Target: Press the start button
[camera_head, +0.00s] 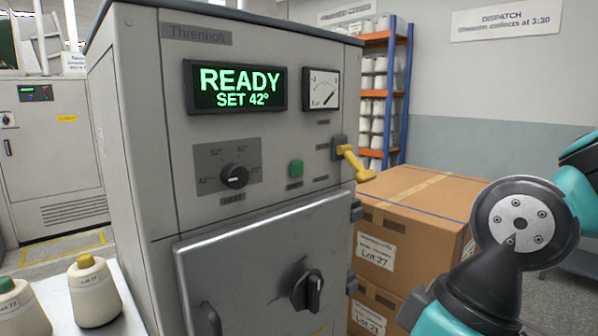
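The display (235,88) above glows green with "READY SET 42°". The dial has temperature marks around it. My arm shows at the right edge, teal and black, apart from the machine. My gripper's fingers are not in view.
A yellow lever (355,164) sticks out at the panel's right edge. The machine's door (240,265) has a black knob (307,291). Stacked cartons (425,200) stand right of the machine. Thread cones (93,291) stand on a white surface at lower left.

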